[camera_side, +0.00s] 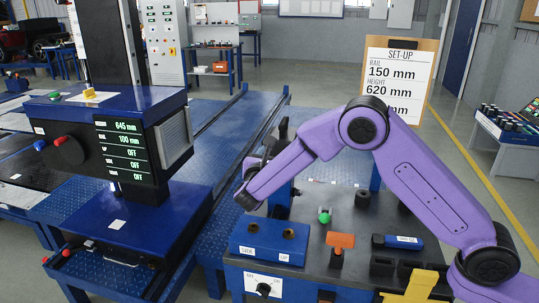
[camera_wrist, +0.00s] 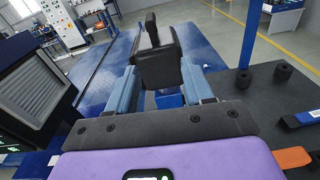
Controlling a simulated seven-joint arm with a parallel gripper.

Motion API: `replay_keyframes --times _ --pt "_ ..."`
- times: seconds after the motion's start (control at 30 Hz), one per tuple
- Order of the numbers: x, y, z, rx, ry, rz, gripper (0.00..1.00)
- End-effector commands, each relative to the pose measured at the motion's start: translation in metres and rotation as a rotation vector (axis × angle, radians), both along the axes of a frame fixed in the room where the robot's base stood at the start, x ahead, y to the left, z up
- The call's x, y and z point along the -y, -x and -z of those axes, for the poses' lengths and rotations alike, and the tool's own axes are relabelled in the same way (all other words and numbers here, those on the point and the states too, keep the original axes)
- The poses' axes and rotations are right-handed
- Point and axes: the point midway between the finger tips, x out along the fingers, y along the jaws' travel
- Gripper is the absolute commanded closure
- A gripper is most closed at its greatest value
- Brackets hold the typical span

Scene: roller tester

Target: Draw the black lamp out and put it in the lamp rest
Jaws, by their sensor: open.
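A black blocky body with a narrow upright piece on top, which looks like the black lamp (camera_wrist: 157,66), stands between the fingers of my gripper (camera_wrist: 160,80) in the wrist view. The fingers are open, one on each side of it. I cannot tell whether either finger touches it. A blue part (camera_wrist: 168,99) shows below it between the fingers. In the side view my purple arm hides most of the lamp and the gripper's fingers. I cannot tell for sure which fixture is the lamp rest; square black sockets (camera_side: 381,266) stand at the bench's front right.
A blue block with two holes (camera_side: 270,240), an orange-topped piece (camera_side: 340,240), a green-topped piece (camera_side: 324,215), and a blue-and-black labelled item (camera_side: 397,242) are on the dark bench. Black cylinders (camera_side: 362,198) stand behind. The tester console (camera_side: 120,145) rises at left.

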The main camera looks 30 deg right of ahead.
Motion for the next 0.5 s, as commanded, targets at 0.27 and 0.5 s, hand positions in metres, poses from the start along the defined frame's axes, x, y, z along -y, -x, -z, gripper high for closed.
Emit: replay_keyframes --times 0.27,0.5 --pt "-0.001 -0.015 0.001 0.010 0.079 -0.019 0.49" --pt "0.022 -0.037 0.001 0.010 0.076 -0.017 0.49"
